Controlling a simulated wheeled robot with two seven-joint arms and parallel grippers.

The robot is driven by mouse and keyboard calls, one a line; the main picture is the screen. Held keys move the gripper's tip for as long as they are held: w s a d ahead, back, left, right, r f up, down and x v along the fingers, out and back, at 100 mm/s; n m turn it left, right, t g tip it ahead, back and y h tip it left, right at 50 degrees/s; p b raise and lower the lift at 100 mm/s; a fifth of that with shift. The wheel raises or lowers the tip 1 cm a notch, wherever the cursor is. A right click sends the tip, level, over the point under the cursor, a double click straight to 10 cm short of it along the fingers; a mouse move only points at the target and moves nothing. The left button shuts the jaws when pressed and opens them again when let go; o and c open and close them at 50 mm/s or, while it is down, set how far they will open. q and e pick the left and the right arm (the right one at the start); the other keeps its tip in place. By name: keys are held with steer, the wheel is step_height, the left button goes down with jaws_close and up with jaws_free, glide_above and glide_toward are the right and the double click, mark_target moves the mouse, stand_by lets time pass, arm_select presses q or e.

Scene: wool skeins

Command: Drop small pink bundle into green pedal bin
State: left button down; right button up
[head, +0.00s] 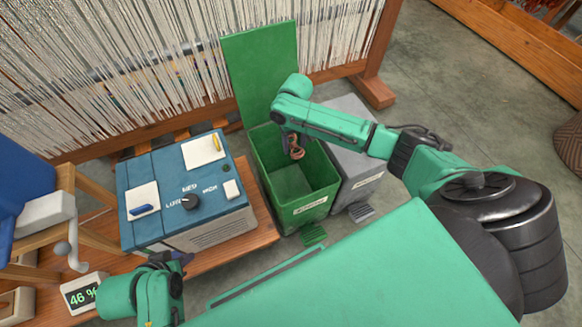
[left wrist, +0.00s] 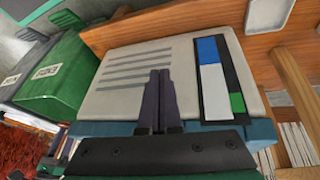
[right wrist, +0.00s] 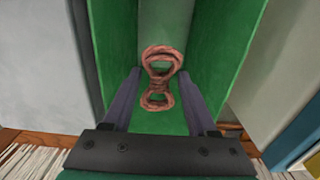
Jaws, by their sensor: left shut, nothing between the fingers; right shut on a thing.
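The small pink bundle (head: 297,152), twisted into a figure eight, hangs from my right gripper (head: 293,142) inside the mouth of the green pedal bin (head: 312,214). The bin's lid (head: 260,68) stands open behind it. In the right wrist view the bundle (right wrist: 159,58) sits between the fingers, with the bin's green inner walls (right wrist: 118,40) around it. My left gripper (head: 182,260) is shut and empty, close to the front of the blue machine. Its fingers show together in the left wrist view (left wrist: 160,78).
A grey bin (head: 362,190) stands right beside the green one. The blue machine (head: 165,215) with a dial sits on a wooden bench to the left. A display reading 46 % (head: 82,294) is at lower left. A loom with hanging threads (head: 160,50) stands behind.

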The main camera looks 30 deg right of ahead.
steer(key=shift+f+b, duration=0.4)
steer(key=shift+f, duration=0.15)
arm_select(q)
steer(key=d, duration=0.1)
steer(key=w+d+f+t+h, duration=0.1)
steer(key=shift+w+d+t, duration=0.2)
steer(key=shift+d+t, duration=0.1)
steer(key=shift+d, duration=0.1)
arm_select(e)
steer(key=o, duration=1.4)
steer(key=shift+c, duration=0.2)
